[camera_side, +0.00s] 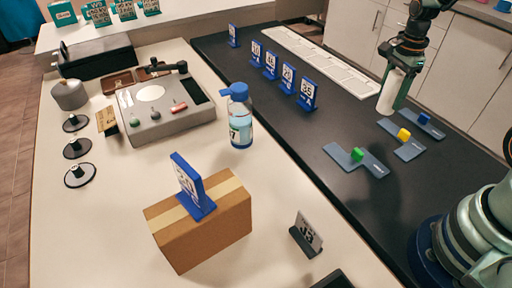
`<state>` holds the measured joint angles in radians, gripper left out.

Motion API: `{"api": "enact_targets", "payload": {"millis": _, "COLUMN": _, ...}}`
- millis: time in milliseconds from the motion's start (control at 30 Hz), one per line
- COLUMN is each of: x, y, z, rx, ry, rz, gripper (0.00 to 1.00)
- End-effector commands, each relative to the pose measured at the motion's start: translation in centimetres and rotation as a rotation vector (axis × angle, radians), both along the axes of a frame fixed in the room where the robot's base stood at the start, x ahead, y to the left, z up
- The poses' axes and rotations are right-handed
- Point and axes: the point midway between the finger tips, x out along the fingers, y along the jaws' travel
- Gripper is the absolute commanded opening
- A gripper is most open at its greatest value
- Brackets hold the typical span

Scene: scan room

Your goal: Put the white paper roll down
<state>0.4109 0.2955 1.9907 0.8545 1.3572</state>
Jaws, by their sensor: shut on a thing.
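The white paper roll (390,91) is a plain white cylinder at the upper right of the side view. It hangs nearly upright, slightly tilted, above the dark counter (330,121). My gripper (399,78) is shut on the roll, with a finger along its right side. The far finger is hidden by the roll. The gap between the roll's bottom and the surface is hard to judge.
A long white tray (320,62) and several blue number stands (307,94) are to the left. A blue-capped bottle (240,120) and cardboard box (205,235) stand on the pale counter.

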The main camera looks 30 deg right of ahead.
Motion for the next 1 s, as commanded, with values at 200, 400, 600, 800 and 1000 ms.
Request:
{"api": "enact_targets", "payload": {"millis": 200, "x": 0.1, "y": -0.1, "z": 6.2, "rx": -0.003, "ry": -0.006, "rz": 0.000, "gripper": 0.00}}
{"api": "enact_targets", "payload": {"millis": 400, "x": 0.1, "y": 0.0, "z": 9.7, "rx": -0.002, "ry": -0.004, "rz": 0.000, "gripper": 0.00}}
{"api": "enact_targets", "payload": {"millis": 600, "x": 0.1, "y": 0.4, "z": 11.1, "rx": 0.000, "ry": 0.000, "rz": 0.041, "gripper": 0.00}}
{"api": "enact_targets", "payload": {"millis": 800, "x": 0.3, "y": 3.2, "z": 10.7, "rx": 0.000, "ry": 0.001, "rz": 0.331, "gripper": 0.00}}
{"api": "enact_targets", "payload": {"millis": 1000, "x": 0.1, "y": 7.4, "z": 9.6, "rx": 0.000, "ry": 0.001, "rz": 0.796, "gripper": 0.00}}
